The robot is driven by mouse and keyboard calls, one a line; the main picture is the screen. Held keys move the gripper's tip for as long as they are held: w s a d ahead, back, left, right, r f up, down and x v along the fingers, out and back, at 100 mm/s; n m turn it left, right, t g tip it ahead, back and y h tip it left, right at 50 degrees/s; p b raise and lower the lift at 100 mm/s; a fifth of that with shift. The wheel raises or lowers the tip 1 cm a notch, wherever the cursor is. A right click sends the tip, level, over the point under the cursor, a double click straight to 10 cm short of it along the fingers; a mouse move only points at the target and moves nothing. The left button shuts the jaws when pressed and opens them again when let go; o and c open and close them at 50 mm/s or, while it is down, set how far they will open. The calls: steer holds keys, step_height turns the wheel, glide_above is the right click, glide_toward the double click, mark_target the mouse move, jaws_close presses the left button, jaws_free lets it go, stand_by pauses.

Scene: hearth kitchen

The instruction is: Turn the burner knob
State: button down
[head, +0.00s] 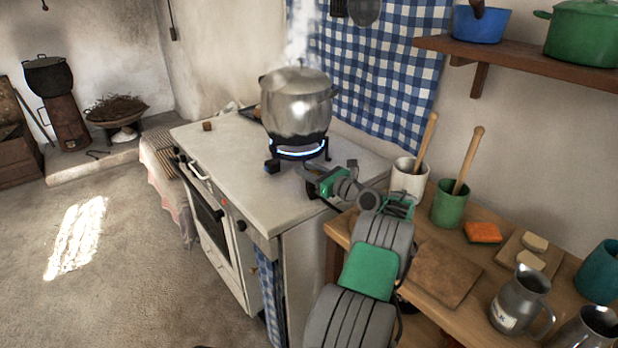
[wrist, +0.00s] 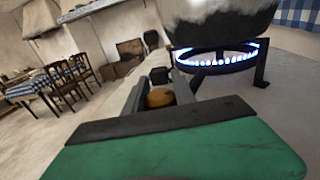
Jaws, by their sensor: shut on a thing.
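The burner (head: 298,151) stands on the white stove top with a lit blue flame ring, which also shows in the wrist view (wrist: 225,60). A steaming metal pot (head: 297,100) sits on it. My gripper (head: 304,169) reaches in low at the burner's near side. In the wrist view, a rounded orange-brown knob (wrist: 160,97) lies between my two dark fingers (wrist: 162,88), which are shut on it. A small black block (wrist: 160,76) shows just beyond it. In the head view my fingers hide the knob; the black block (head: 272,166) shows at their left.
The stove top (head: 225,150) is clear at the front left, with a small brown block (head: 207,126) farther back. On the wooden side table at right stand a white pot (head: 409,180) and a green pot (head: 450,206) with wooden handles, close to my arm.

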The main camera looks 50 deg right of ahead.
steer(key=shift+a+f+n+y, duration=0.15)
steer(key=shift+n+y, duration=0.35)
steer(key=shift+y, duration=0.3)
steer(key=shift+y+b, duration=0.3)
steer(key=c, duration=1)
jaws_free()
steer(key=shift+c, duration=0.2)
steer(key=shift+r, duration=0.2)
